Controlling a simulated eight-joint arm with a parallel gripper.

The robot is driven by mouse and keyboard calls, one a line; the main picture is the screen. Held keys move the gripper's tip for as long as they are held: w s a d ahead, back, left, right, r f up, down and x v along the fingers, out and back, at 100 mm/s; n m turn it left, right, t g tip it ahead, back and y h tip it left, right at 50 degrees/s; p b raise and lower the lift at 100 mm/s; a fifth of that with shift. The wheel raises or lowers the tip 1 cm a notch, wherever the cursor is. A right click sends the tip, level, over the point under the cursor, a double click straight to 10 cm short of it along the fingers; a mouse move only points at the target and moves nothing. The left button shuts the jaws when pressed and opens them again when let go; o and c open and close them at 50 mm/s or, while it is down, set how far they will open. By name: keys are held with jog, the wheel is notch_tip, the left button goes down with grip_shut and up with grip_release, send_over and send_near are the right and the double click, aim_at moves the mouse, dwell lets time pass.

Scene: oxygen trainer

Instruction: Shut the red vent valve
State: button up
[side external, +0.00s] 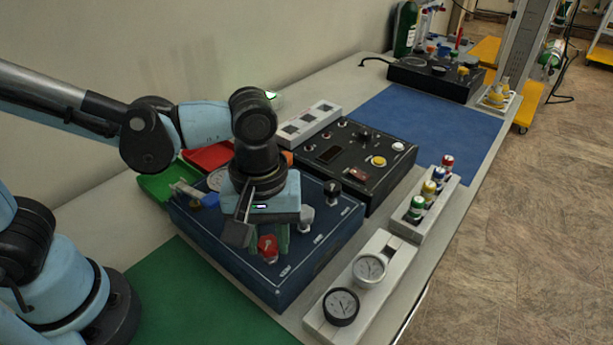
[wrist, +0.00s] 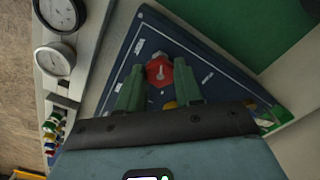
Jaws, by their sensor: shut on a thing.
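The red vent valve (side external: 267,246) is a red knob on the top face of the dark blue panel (side external: 330,232), near its front edge. My gripper (side external: 270,238) points down over the panel, with its green fingers at the red knob. In the wrist view the red knob (wrist: 159,72) shows a pale pointer mark and sits between the two green fingertips (wrist: 160,80). The fingers are shut on it, one on each side. A yellow part (wrist: 169,105) of the panel shows between the fingers, partly hidden by the gripper body.
On the blue panel stand a grey knob (side external: 306,217) and a black knob (side external: 332,192). A rack with two gauges (side external: 357,283) is at the front right, and a rack of coloured cylinders (side external: 427,203) behind it. A black control box (side external: 351,158) stands behind the panel.

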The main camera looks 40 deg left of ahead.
aim_at(267, 242)
jog(key=m, duration=0.5)
jog(key=shift+m, duration=0.4)
jog(key=m, duration=1.1)
jog(key=shift+a+m, duration=0.1)
jog(key=shift+m, duration=0.3)
jog(key=m, duration=0.5)
jog(key=shift+m, duration=0.3)
jog(key=o, duration=1)
jog(key=shift+o, duration=0.2)
jog(key=shift+r, duration=0.1)
notch_tip(267, 242, up, 12)
